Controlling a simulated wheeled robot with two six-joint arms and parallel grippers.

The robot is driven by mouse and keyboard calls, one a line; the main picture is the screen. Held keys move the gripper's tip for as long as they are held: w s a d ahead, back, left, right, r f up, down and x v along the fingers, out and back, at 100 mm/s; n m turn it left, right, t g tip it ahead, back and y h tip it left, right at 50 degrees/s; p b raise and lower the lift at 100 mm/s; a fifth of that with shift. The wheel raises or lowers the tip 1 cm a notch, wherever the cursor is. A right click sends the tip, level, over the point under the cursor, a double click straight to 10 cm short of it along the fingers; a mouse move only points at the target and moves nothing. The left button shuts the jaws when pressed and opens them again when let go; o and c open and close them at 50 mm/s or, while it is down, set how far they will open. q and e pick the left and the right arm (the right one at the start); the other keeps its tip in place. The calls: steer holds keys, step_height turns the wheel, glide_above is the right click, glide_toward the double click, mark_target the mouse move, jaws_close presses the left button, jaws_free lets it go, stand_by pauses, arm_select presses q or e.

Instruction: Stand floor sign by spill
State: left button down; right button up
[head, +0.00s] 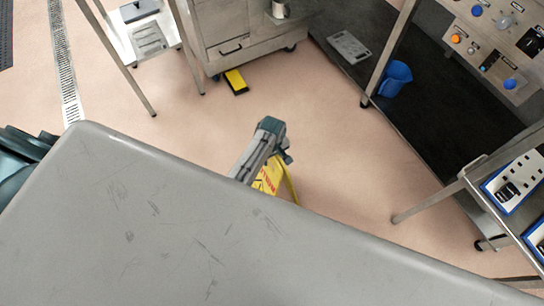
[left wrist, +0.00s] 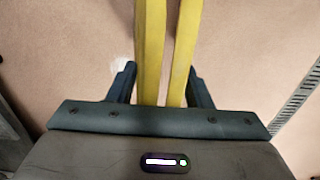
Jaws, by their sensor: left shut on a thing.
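The yellow floor sign (head: 268,179) hangs below my left gripper (head: 281,152) in the head view, beyond the grey edge in the foreground. Some dark lettering shows on it, and its lower part is hidden. In the left wrist view, the sign's two yellow panels (left wrist: 150,50) run side by side between my dark fingers, which are shut on them. A narrow gap shows between the panels. A small pale patch (left wrist: 120,65) shows beside the left finger, but I cannot tell whether it is the spill. No clear spill shows in the head view. My right gripper is not in view.
A steel cabinet (head: 243,30) on casters stands at the back, with a yellow and black item (head: 236,81) on the floor before it. A blue bucket (head: 393,77) stands at right on a dark mat (head: 425,125). A floor drain (head: 64,60) runs at left. Pinkish floor (head: 330,165) is open between.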

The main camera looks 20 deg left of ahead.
arm_select(q)
steer(key=c, duration=0.7)
jaws_free()
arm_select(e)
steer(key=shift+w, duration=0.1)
arm_select(q)
step_height(320, 180, up, 12)
steer(key=p, duration=0.1)
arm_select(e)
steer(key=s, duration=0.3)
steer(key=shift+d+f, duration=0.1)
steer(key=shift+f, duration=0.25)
